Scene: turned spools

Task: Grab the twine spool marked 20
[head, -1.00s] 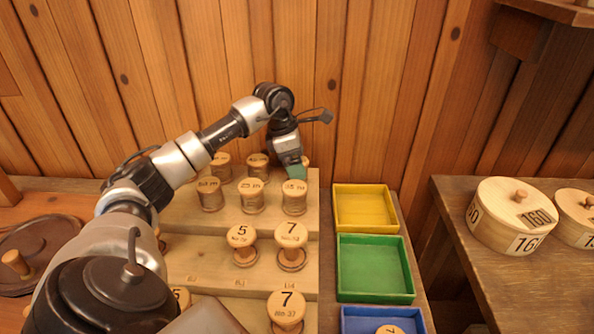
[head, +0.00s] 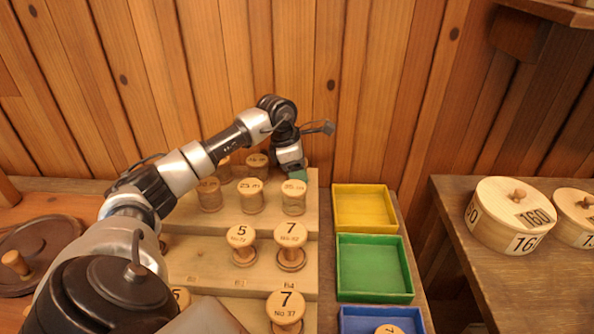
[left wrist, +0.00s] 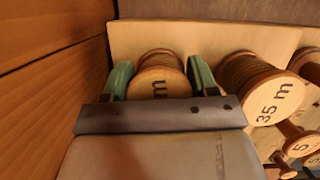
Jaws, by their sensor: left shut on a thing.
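My left gripper (head: 297,174) is at the back right of the stepped wooden rack, behind the spool marked 35 m. In the left wrist view its two green fingertips (left wrist: 161,76) are shut on a twine spool (left wrist: 162,62), one on each side. The "m" on this spool's pale end shows, but its number is hidden by the gripper body, so I cannot read whether it is 20. In the head view the gripper hides most of this spool. My right gripper is not in view.
The 35 m spool (left wrist: 262,85) stands close beside the held one. Another spool (head: 250,196) is left of it in the head view. Knobbed spools marked 5 (head: 241,236) and 7 (head: 291,236) stand lower. Yellow (head: 337,208) and green (head: 341,268) trays lie right. A plank wall is behind.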

